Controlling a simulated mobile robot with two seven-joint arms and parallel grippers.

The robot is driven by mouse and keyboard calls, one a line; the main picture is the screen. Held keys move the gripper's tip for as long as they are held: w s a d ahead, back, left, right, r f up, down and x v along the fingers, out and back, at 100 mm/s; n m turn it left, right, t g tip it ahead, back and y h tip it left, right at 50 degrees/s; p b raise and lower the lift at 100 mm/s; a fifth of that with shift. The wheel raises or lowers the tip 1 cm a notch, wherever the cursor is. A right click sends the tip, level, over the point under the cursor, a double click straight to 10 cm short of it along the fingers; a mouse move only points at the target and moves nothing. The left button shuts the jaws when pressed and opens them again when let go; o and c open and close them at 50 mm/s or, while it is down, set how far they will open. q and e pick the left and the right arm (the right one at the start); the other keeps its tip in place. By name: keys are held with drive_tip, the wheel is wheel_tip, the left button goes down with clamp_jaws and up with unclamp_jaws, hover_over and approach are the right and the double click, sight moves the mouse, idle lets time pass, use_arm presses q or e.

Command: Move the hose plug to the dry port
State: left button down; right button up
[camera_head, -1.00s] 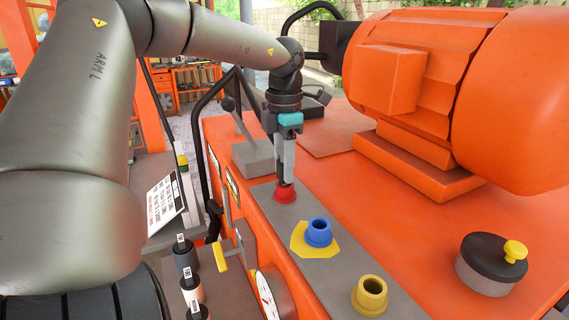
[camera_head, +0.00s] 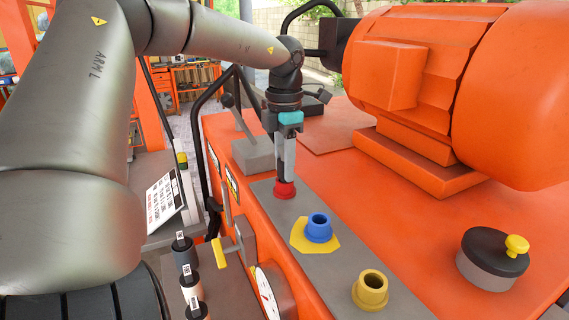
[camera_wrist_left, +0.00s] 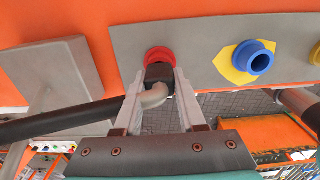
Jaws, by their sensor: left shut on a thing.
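A red port (camera_head: 284,191) sits at the far end of a grey plate on the orange machine. A blue port (camera_head: 319,228) on a yellow patch and a yellow port (camera_head: 370,291) stand nearer on the same plate. No marking shows me which one is dry. My left gripper (camera_head: 286,179) points down over the red port. In the left wrist view its fingers are shut on the hose plug (camera_wrist_left: 159,74), a dark body with a grey elbow. The plug is at the red port; how deep it sits is hidden. My right gripper is not in view.
A large orange motor (camera_head: 425,80) stands behind and right of the ports. A black-topped cap with a yellow knob (camera_head: 492,256) is at the right. A grey block with a lever (camera_head: 253,154) is close left of my gripper. The plate around the blue and yellow ports is clear.

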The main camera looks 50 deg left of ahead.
use_arm(q)
unclamp_jaws()
drive_tip(key=shift+f, duration=0.1)
idle(0.4)
drive_tip(key=shift+r+p, duration=2.55)
drive_tip(key=shift+r, duration=1)
